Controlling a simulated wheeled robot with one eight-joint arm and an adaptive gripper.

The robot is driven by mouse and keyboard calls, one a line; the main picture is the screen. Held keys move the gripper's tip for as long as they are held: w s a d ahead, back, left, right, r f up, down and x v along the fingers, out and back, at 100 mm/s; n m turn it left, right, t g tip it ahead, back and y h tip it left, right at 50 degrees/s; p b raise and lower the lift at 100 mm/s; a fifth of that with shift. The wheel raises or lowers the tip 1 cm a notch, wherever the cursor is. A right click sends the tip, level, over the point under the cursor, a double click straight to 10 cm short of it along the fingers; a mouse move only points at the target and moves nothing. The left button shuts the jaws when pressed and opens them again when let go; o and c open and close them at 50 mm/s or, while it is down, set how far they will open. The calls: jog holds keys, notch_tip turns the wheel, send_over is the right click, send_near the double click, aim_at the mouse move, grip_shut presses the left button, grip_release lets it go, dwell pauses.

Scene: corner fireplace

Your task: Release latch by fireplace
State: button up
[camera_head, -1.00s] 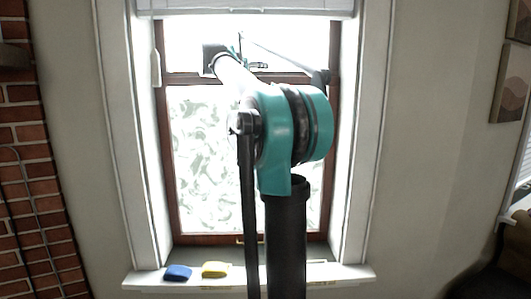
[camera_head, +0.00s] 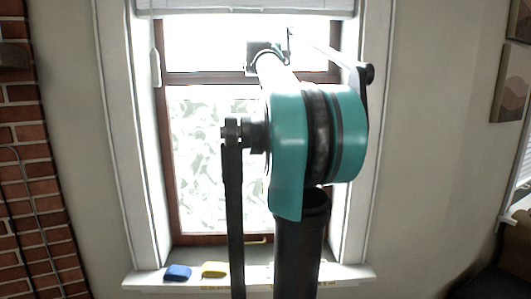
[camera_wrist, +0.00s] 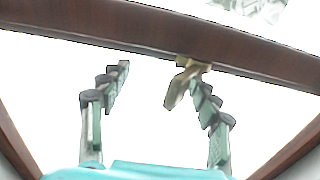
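A small brass latch (camera_wrist: 178,84) sits on the edge of the dark wooden window rail (camera_wrist: 240,62) in the wrist view. My gripper (camera_wrist: 158,76) is open. Its two jointed fingers reach toward the rail, with clear space between them. The latch is between the fingertips, close to the right one and partly overlapping it; I cannot tell whether they touch. In the head view the wooden rail (camera_head: 205,78) crosses the window (camera_head: 215,150). My arm hides the middle of that rail, the latch and most of my gripper.
A blue object (camera_head: 178,272) and a yellow object (camera_head: 214,270) lie on the white sill (camera_head: 150,281). A brass handle (camera_head: 256,241) is on the bottom window rail. A rolled blind (camera_head: 240,8) hangs above. Brick (camera_head: 30,190) stands at the left.

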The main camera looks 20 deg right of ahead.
jog(key=v, duration=1.6)
notch_tip(320, 180, down, 29)
jog(key=s+d+m+g+h, duration=0.1)
jog(key=d+m+g, duration=0.1)
jog(key=g, duration=0.3)
jog(key=shift+s+h, duration=0.15)
jog(key=shift+h, duration=0.15)
